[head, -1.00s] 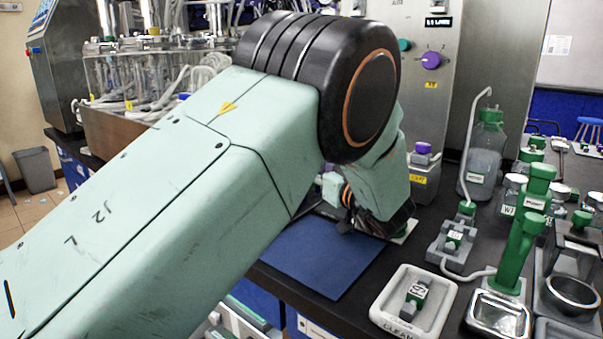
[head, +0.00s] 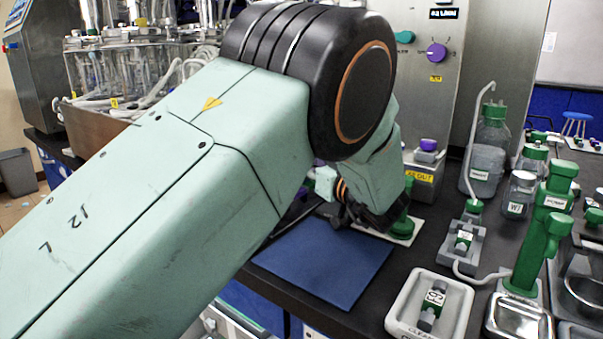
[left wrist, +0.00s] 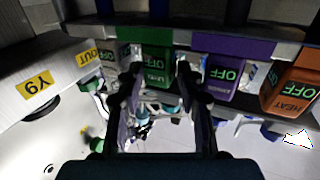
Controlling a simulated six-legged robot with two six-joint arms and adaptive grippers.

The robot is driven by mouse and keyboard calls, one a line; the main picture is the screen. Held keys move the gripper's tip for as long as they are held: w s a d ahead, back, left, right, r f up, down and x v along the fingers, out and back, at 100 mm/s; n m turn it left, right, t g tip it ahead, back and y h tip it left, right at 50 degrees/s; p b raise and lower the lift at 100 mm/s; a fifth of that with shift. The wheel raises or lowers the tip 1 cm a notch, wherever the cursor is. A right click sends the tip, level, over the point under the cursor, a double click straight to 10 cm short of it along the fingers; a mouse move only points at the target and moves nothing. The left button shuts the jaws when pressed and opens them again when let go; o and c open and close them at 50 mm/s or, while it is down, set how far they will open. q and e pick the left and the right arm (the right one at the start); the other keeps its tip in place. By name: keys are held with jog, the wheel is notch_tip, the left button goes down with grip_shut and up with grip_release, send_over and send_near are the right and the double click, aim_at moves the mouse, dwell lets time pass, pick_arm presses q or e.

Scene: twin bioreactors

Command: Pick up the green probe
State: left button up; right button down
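A green piece (head: 403,228), possibly the green probe, stands on a pale plate at the back of the black bench in the head view, partly hidden by my left gripper (head: 352,212). My left gripper is just left of it, low over the bench behind the blue mat. In the left wrist view my left gripper (left wrist: 164,105) has its two fingers spread, with nothing clearly held between them. Beyond the fingers are a green OFF block (left wrist: 157,70), a purple OFF block (left wrist: 225,68) and an orange HEAT block (left wrist: 292,88). My right gripper is not in view.
A blue mat (head: 325,262) lies clear on the bench. At right are a white tray (head: 398,318) holding a small labelled block, a green stand (head: 530,250), a metal dish (head: 518,318) and several bottles. A grey control panel (head: 420,80) rises behind my arm.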

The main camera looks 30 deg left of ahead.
pick_arm(q)
jog(key=shift+s+d+r, duration=0.1)
jog(key=shift+d+r, duration=0.05)
jog(key=shift+d, duration=0.05)
jog(key=shift+c, duration=0.2)
jog(key=shift+a+f, duration=0.2)
jog(key=shift+a, duration=0.05)
jog(key=c, duration=0.4)
jog(key=shift+d+r, duration=0.1)
jog(key=shift+d, duration=0.1)
grip_shut()
jog(key=shift+a, duration=0.15)
